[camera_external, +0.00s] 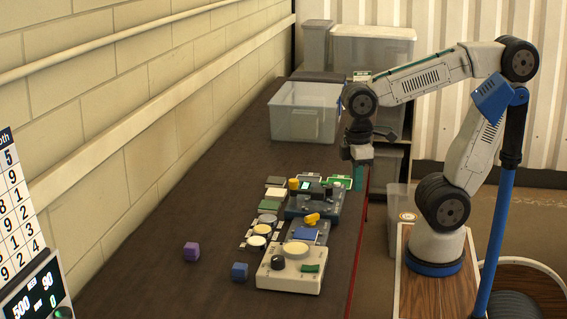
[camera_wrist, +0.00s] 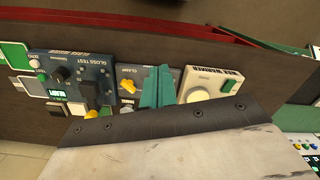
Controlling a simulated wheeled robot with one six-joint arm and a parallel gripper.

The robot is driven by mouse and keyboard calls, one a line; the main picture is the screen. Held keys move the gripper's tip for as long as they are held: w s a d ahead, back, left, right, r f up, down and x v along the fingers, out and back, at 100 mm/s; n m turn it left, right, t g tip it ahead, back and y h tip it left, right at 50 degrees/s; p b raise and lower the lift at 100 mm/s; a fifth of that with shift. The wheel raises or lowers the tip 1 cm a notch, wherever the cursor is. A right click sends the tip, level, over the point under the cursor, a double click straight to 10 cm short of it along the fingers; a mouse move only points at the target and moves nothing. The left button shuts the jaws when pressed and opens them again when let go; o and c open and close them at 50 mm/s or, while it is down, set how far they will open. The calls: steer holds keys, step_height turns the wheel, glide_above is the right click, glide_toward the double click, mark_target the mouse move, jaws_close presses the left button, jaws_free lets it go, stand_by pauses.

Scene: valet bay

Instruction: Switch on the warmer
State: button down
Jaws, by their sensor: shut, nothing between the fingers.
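The warmer is a cream box (camera_external: 290,277) at the near end of the row of devices on the dark bench. It has a black knob (camera_external: 278,262), a pale round plate (camera_external: 295,249) and a green switch (camera_external: 310,268) on top. In the wrist view the warmer (camera_wrist: 199,80) is at right of centre, its label partly readable, its lower part hidden by my gripper's body. My gripper (camera_external: 359,178) has teal fingers and hangs above the bench's right edge, apart from the warmer. Its fingers (camera_wrist: 157,88) are together and empty in the wrist view.
A dark blue gloss test unit (camera_external: 312,204) and a clamp unit (camera_external: 306,232) stand behind the warmer. A purple cube (camera_external: 191,252) and a blue cube (camera_external: 239,271) lie to the left. A clear bin (camera_external: 303,112) stands farther back. The left bench area is mostly clear.

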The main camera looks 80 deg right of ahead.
mark_target(317, 272)
steer(key=w+a+r+n, duration=0.1)
steer(key=w+a+n, duration=0.2)
steer(key=a, duration=0.3)
steer(key=w+a+r+n, duration=0.1)
steer(key=w+a+n, duration=0.2)
steer(key=a+n, duration=0.3)
steer(key=w+a+n+g, duration=0.1)
steer(key=w+a+n, duration=0.2)
steer(key=a+n, duration=0.2)
steer(key=a, duration=0.3)
steer(key=shift+r, duration=0.4)
steer(key=shift+d, duration=0.1)
steer(key=f, duration=0.4)
steer(key=s+f, duration=0.1)
steer(key=f, duration=0.9)
steer(key=shift+s, duration=0.3)
steer(key=shift+s+f, duration=0.1)
steer(key=shift+f, duration=0.05)
steer(key=shift+w, duration=0.2)
